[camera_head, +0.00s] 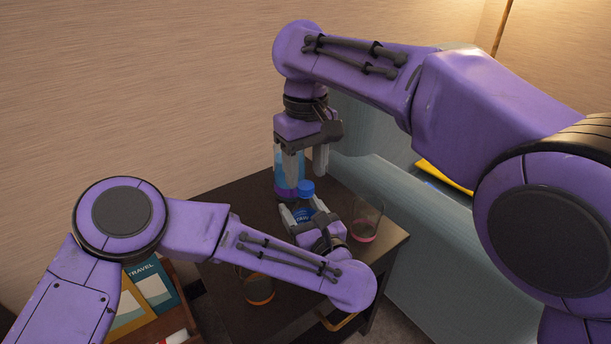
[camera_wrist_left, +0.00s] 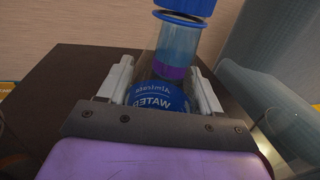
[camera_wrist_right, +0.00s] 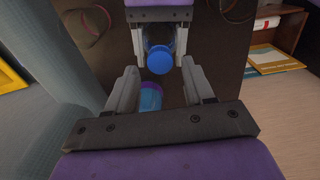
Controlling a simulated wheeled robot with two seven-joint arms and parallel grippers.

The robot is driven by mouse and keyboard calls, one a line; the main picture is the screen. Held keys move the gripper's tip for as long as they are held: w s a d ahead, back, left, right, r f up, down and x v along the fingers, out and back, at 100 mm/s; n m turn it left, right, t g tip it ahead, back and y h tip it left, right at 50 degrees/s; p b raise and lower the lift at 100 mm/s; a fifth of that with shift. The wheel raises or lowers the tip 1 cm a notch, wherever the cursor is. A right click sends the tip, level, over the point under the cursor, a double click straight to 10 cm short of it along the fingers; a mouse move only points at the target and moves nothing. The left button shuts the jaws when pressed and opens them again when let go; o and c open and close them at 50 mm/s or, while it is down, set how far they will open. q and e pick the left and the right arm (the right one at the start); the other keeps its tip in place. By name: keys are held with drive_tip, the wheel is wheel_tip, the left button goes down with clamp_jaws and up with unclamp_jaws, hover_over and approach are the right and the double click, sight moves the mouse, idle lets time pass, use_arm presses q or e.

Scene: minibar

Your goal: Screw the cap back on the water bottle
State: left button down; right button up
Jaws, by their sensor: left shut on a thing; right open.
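The clear water bottle (camera_head: 300,214) has a blue label and stands upright on the dark table. The label also shows in the left wrist view (camera_wrist_left: 155,100). My left gripper (camera_head: 303,208) is shut around its body, one finger on each side. The blue cap (camera_head: 306,187) is at the top of the bottle, with a blue ring below it in the left wrist view (camera_wrist_left: 190,5). I cannot tell whether it is tight. My right gripper (camera_head: 305,174) is open, fingers pointing down, above and behind the bottle. In the right wrist view the cap (camera_wrist_right: 160,60) shows beyond the fingertips.
A blue and purple bottle (camera_head: 284,182) stands close behind the water bottle, under my right gripper. A glass with pink liquid (camera_head: 366,222) is to the right, one with orange liquid (camera_head: 260,289) at the front left. A sofa (camera_head: 400,220) borders the dark table (camera_head: 230,190).

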wheel_tip(320, 180, up, 2)
drive_tip(key=shift+r, duration=0.1)
drive_tip(key=shift+o, duration=0.6)
drive_tip(key=shift+f, duration=0.25)
drive_tip(key=n, duration=0.1)
drive_tip(key=a+n+y, duration=0.1)
drive_tip(key=n, duration=0.1)
drive_tip(key=shift+s+a+r+g, duration=0.15)
drive_tip(key=shift+a+r+g, duration=0.15)
drive_tip(key=shift+r, duration=0.1)
drive_tip(key=r+n, duration=0.1)
drive_tip(key=n, duration=0.2)
drive_tip(key=r+n, duration=0.1)
drive_tip(key=n, duration=0.1)
drive_tip(key=d+r+n, duration=0.1)
drive_tip(key=n, duration=0.2)
drive_tip(key=shift+n+h, duration=0.3)
drive_tip(key=shift+d+n, duration=0.3)
drive_tip(key=shift+n, duration=0.9)
